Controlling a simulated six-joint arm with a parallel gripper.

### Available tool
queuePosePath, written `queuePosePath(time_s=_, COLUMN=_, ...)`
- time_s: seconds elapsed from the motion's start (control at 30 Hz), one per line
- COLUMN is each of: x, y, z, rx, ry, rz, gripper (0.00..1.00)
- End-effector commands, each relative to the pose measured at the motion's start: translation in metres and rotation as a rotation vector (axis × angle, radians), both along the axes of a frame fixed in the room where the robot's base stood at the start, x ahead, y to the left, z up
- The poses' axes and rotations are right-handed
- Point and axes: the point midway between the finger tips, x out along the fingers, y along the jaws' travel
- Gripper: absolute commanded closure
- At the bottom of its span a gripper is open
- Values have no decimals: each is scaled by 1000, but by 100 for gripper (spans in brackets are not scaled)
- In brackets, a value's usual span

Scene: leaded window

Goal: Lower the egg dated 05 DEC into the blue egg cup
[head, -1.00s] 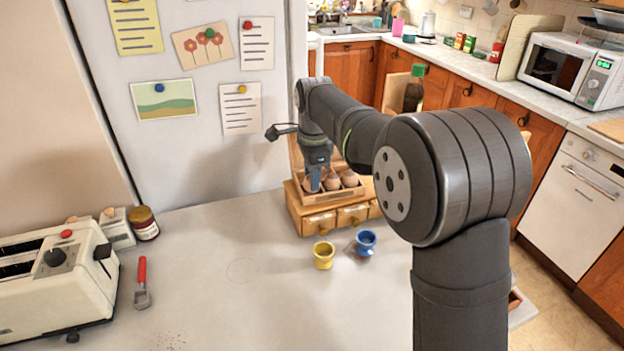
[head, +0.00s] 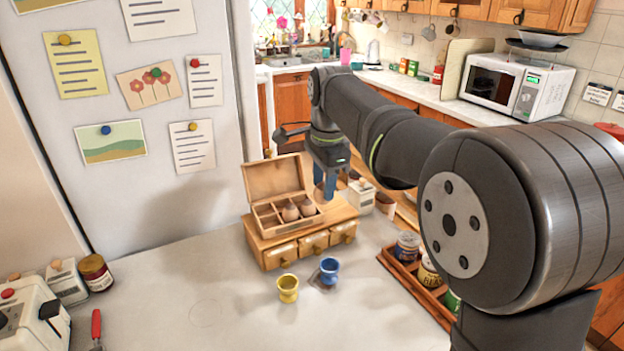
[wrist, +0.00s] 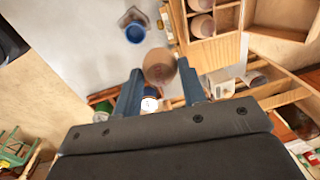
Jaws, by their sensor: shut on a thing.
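My gripper (wrist: 160,76) is shut on a brown egg (wrist: 158,62) in the wrist view. The egg bears a small dark stamp, too small to read. In the head view my gripper (head: 327,192) is raised by the right end of the egg box, and the egg is hard to make out there. The blue egg cup (head: 329,271) stands upright on the worktop in front of the box's drawers. It also shows in the wrist view (wrist: 136,33), beyond and left of the held egg, looking empty. The egg is apart from the cup.
The open wooden egg box (head: 262,222) holds several eggs and sits on a drawer unit (head: 282,256). A yellow egg cup (head: 288,289) stands left of the blue one. A wooden tray (head: 432,307) of tins lies to the right.

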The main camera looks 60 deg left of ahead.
Motion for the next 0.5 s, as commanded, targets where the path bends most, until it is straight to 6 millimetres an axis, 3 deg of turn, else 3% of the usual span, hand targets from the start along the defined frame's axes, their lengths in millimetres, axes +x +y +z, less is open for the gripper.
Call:
queuePosePath(time_s=0.2, x=-1, y=-24, z=-37, rx=-4, ry=1, rz=-1, gripper=71)
queuePosePath(time_s=0.5, x=-2, y=-40, z=-87, rx=-4, ry=1, rz=-1, gripper=71)
